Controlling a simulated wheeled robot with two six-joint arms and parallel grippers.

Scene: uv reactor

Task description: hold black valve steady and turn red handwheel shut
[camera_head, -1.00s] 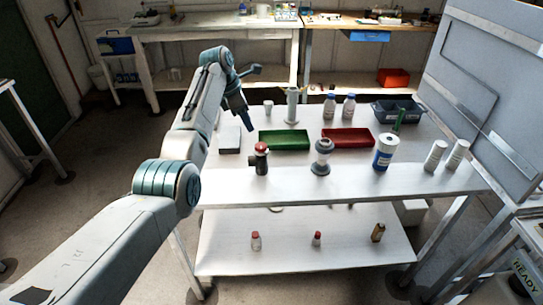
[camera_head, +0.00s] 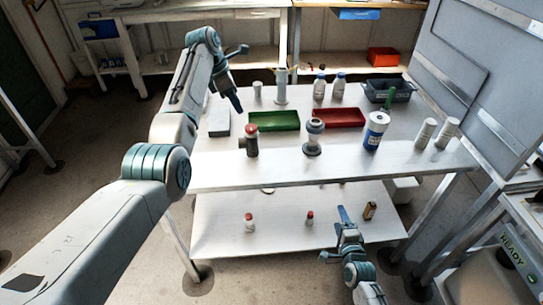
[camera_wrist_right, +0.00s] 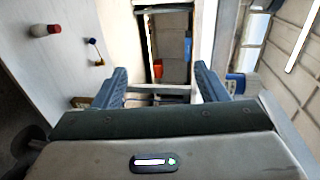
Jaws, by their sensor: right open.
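The black valve (camera_head: 251,149), a small dark upright body with a side stub, stands on the upper tabletop in the head view. The red handwheel (camera_head: 251,129) sits on top of it. My left gripper (camera_head: 236,102) hangs in the air behind and left of the valve, apart from it; its fingers are seen edge-on, so its opening is unclear. My right gripper (camera_head: 342,220) is low in front of the table, by the lower shelf, well below the valve. In the right wrist view, its two blue fingers (camera_wrist_right: 160,82) are wide apart with nothing between them. The valve cannot be made out there.
A grey fitting (camera_head: 313,138) stands right of the valve. Behind are a green tray (camera_head: 273,121), a red tray (camera_head: 338,118) and a grey block (camera_head: 219,121). A blue-white canister (camera_head: 375,132) stands farther right. Small bottles (camera_head: 249,223) stand on the lower shelf (camera_head: 275,238).

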